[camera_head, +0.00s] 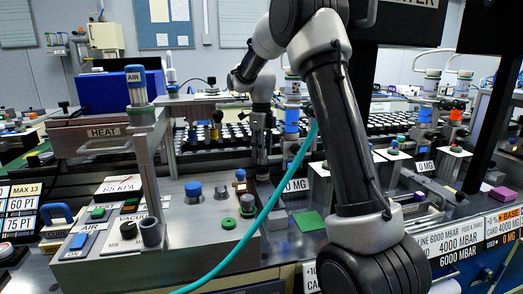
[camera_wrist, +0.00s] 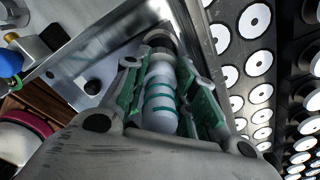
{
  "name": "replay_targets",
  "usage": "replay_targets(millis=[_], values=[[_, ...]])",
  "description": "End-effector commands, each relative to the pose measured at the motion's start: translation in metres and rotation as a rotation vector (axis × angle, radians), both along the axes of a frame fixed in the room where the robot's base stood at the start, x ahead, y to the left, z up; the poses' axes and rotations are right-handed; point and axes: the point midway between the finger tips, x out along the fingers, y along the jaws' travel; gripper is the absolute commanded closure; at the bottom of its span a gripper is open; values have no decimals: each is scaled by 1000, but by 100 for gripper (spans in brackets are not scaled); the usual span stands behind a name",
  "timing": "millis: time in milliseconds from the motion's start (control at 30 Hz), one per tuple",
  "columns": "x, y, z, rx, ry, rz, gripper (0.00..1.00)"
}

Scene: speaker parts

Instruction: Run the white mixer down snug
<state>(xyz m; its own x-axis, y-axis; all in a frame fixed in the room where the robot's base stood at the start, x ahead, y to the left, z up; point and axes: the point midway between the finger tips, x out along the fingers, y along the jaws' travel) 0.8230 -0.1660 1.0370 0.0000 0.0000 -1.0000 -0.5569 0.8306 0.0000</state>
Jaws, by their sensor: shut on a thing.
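The white mixer (camera_wrist: 161,108) is a pale rounded cylinder with teal bands, seen in the wrist view. My gripper (camera_wrist: 168,72) is shut on it, with green-padded fingers on both sides. A dark round end shows at the far tip of the mixer, over a grey metal surface (camera_wrist: 100,65). I cannot tell whether that end touches or is seated in anything. In the head view my gripper (camera_head: 262,150) points down at the edge of the bench, left of my forearm. The mixer is too small and hidden to make out there.
Rows of white-centred speaker cones (camera_wrist: 258,22) lie right of my gripper. In the head view, a HEAT press (camera_head: 105,133) and a panel with blue (camera_head: 193,190) and green knobs stand left. A teal hose (camera_head: 262,215) crosses in front. A green pad (camera_head: 308,221) lies nearby.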

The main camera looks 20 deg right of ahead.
Motion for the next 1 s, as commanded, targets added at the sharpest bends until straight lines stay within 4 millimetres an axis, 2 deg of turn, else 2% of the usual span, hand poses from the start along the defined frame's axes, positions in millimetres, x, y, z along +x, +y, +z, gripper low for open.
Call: replay_targets(millis=[133,300,567,733,1000], values=[[0,0,0,0,0,-10,96],[0,0,0,0,0,-140,96],[0,0,0,0,0,-160,96],[0,0,0,0,0,-290,96],[0,0,0,0,0,-315,96]])
